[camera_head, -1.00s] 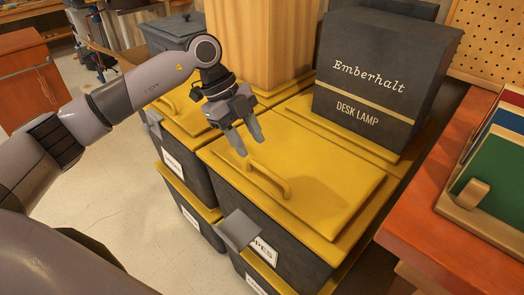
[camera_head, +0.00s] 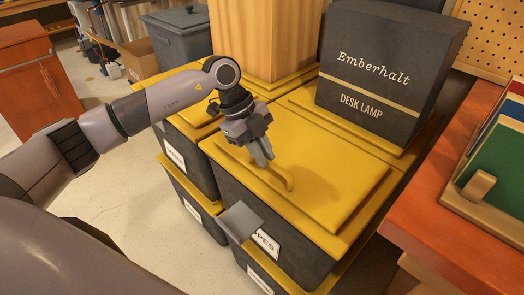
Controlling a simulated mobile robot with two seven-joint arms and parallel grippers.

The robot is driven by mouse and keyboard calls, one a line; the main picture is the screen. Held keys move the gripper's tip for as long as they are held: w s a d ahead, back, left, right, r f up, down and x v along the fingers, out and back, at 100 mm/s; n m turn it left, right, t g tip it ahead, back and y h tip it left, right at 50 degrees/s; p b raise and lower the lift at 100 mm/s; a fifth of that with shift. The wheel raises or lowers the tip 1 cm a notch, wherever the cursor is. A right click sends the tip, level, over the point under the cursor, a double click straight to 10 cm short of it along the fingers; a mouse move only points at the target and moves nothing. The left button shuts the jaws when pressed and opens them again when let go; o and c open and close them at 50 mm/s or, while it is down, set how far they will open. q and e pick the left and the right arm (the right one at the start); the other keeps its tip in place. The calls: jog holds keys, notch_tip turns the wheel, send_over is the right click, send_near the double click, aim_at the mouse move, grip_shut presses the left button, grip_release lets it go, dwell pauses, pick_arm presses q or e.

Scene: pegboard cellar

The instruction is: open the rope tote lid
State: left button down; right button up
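The rope tote (camera_head: 262,222) is a dark bin with a closed yellow lid (camera_head: 340,185); its white label, partly covered by a grey flap (camera_head: 240,221), reads "OPES". My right gripper is out of view.
A dark "Emberhalt desk lamp" box (camera_head: 385,75) stands on a yellow lid behind the tote. A wooden block (camera_head: 262,40) stands on another lid behind left. An orange-red bench (camera_head: 440,215) with a wooden rack (camera_head: 480,190) is close on the right. Open floor (camera_head: 130,200) lies left.

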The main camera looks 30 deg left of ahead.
pick_arm(q)
jog(key=shift+w+r+p, duration=0.15)
jog(key=shift+r+p, duration=0.35)
jog(key=shift+r, duration=0.1)
jog(key=w+d+r+p, duration=0.3)
jog(key=w+r+p, duration=0.4)
jog(key=r+p, duration=0.3)
jog(key=shift+r+p, duration=0.3)
jog(key=shift+r, duration=0.95)
jog(key=c, duration=1.2)
grip_release()
jog(key=shift+w+f, duration=0.1)
jog(key=shift+c, duration=0.2)
jog(key=shift+o, duration=0.6)
jog(key=shift+w+f, duration=0.15)
jog(key=shift+w, duration=0.1)
jog(key=v, duration=0.7)
jog(key=shift+r, duration=0.3)
